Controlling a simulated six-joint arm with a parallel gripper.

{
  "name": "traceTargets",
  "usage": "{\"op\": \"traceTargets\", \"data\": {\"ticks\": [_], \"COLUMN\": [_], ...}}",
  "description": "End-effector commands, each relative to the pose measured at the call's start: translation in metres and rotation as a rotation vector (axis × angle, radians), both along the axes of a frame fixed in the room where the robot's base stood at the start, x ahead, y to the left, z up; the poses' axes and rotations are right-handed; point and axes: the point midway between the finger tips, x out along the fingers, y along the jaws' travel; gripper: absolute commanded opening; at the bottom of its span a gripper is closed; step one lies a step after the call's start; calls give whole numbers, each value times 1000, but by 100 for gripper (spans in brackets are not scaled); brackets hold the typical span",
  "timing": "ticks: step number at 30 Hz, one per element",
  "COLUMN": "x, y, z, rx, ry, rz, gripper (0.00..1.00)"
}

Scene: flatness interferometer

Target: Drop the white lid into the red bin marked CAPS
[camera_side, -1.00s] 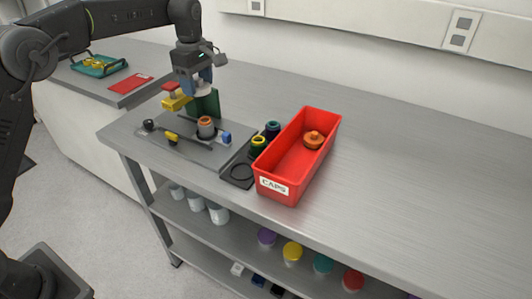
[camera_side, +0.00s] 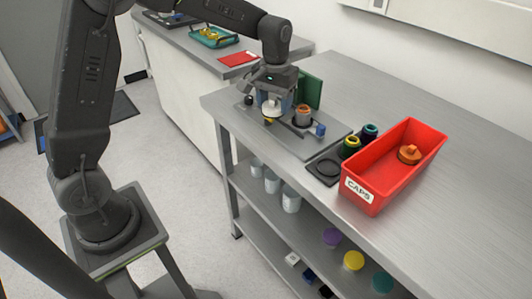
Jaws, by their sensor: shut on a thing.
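My gripper (camera_side: 272,104) is shut on the white lid (camera_side: 271,109). It holds the lid over the left part of the grey fixture plate, left of an orange-topped cylinder (camera_side: 303,114). Whether the lid touches anything below is hard to tell. The red bin (camera_side: 361,207) with a white CAPS label (camera_side: 358,190) stands to the right on the bench, open at the top. An orange cap (camera_side: 409,154) lies inside it. The gripper and lid are well left of the bin.
A green upright panel (camera_side: 308,88) stands behind the fixture. A blue block (camera_side: 320,130) is on the plate. Yellow-green (camera_side: 351,145) and dark teal (camera_side: 370,132) spools stand between fixture and bin. Bare bench (camera_side: 480,195) lies right of the bin.

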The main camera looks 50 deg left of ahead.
Motion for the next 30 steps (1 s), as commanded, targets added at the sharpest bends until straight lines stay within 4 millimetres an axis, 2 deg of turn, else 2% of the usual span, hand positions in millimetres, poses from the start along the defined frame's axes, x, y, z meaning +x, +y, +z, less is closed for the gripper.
{"op": "traceTargets", "data": {"ticks": [6, 22, 26, 29, 30], "x": [-8, -3, 14, 33, 41], "y": [0, -5, -29, -64, -82], "z": [-3, -2, 1, 6, 8], "rx": [0, 0, 0, 0, -1], "ry": [-1, -2, -2, -2, -4], "rz": [-73, -78, -113, -156, -176], "gripper": [36, 36, 36, 36, 36]}}
